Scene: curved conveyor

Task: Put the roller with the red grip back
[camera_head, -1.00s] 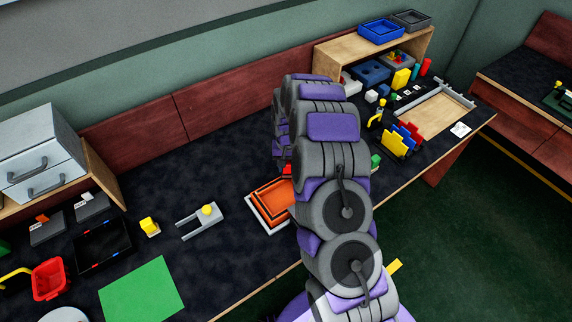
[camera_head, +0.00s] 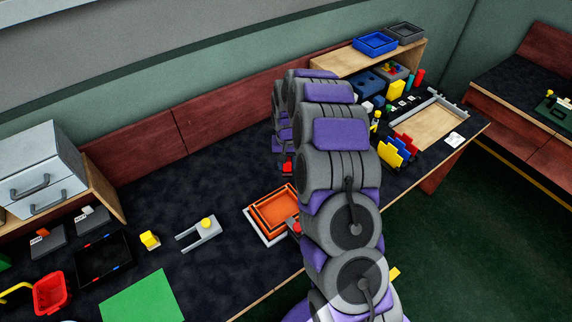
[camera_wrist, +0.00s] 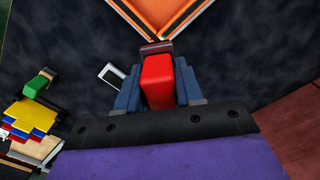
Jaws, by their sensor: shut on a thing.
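The roller with the red grip (camera_wrist: 157,82) is between the fingers of my gripper (camera_wrist: 158,88) in the wrist view. A dark, metallic-looking head (camera_wrist: 156,48) shows at the far end of the grip. The head end is close to the near corner of an orange tray (camera_wrist: 165,14). In the head view, a red piece (camera_head: 287,168) shows beside my arm, behind the orange tray (camera_head: 268,213). My arm hides much of the gripper there. A small pale frame with a dark middle (camera_wrist: 111,74) lies left of the gripper in the wrist view; I cannot tell what it is.
A green-topped piece (camera_wrist: 37,84) and yellow, blue and red dividers (camera_wrist: 30,116) are at the left of the wrist view. The dividers (camera_head: 397,151) are right of my arm in the head view. A grey holder (camera_head: 198,234) stands left of the tray.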

